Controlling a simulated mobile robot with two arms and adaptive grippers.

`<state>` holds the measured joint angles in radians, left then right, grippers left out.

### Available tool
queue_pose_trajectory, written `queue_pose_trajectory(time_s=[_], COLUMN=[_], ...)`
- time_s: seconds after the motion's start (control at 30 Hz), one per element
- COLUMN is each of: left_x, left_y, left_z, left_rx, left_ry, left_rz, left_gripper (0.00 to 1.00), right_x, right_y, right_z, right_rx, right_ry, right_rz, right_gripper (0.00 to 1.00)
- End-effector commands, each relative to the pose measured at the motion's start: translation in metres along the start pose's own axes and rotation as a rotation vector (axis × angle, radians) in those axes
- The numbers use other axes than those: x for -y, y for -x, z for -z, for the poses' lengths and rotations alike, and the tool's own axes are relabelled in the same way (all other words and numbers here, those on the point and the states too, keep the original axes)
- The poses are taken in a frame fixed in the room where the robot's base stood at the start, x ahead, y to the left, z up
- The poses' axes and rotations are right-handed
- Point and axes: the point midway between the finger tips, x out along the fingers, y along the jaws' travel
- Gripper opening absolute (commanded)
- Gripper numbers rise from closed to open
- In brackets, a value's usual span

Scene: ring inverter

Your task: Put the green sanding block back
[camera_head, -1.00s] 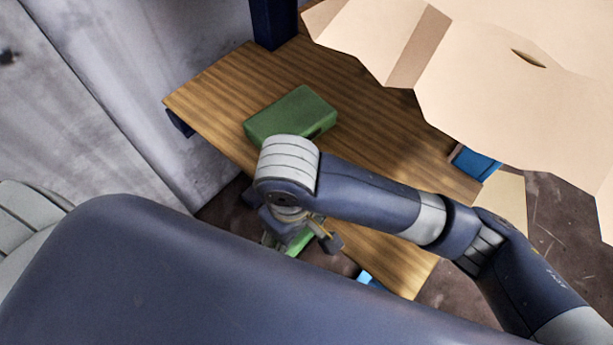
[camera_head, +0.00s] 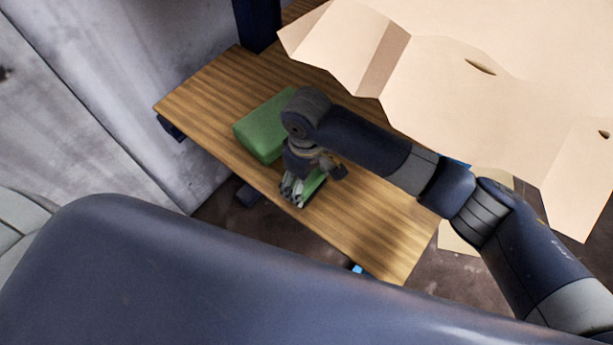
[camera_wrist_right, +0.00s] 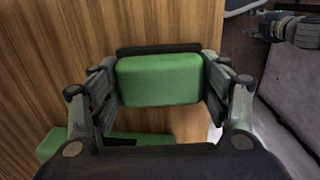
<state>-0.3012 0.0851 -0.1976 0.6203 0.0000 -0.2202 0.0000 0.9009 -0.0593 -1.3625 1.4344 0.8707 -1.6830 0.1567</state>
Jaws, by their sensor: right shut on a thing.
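The green sanding block (camera_wrist_right: 160,79) sits between the two fingers of my right gripper (camera_wrist_right: 160,85) in the right wrist view, with a dark strip along its far edge. My right gripper (camera_head: 300,190) is shut on it. In the head view a part of the block (camera_head: 314,184) shows beside the fingers, over the wooden tabletop (camera_head: 205,95). I cannot tell whether the block touches the wood. My left gripper is not in view.
A larger green box (camera_head: 262,128) stands on the tabletop just beyond my right gripper, partly behind my wrist. A big cardboard-coloured sheet (camera_head: 450,90) covers the upper right. A dark blue post (camera_head: 257,25) rises at the back. The tabletop's near right part is clear.

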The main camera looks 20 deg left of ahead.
Motion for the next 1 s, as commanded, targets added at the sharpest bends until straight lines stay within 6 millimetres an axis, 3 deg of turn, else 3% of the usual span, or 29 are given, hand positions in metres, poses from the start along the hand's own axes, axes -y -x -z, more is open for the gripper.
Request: queue_pose_trajectory(time_s=[0.33, 0.37, 0.43, 0.47, 0.83, 1.0], left_x=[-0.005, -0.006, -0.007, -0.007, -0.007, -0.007], left_y=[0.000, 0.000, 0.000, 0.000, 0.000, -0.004], left_z=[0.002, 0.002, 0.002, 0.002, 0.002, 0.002], left_rx=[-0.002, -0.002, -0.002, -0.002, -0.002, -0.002], left_ry=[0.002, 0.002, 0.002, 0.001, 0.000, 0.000], left_rz=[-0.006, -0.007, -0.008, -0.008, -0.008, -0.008], left_gripper=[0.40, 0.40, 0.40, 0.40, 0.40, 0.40], right_x=[0.000, 0.000, 0.000, 0.000, 0.000, -0.001], right_y=[-0.004, -0.004, -0.004, -0.004, -0.003, 0.010], right_z=[0.000, 0.000, 0.000, 0.000, 0.000, 0.001], right_rx=[0.000, 0.001, 0.001, 0.000, 0.000, -0.003], right_ry=[0.000, 0.000, 0.000, 0.000, 0.000, 0.000], right_rz=[0.000, 0.000, 0.000, 0.000, -0.001, -0.002], right_gripper=[0.48, 0.73, 0.89, 0.91, 0.91, 0.91])
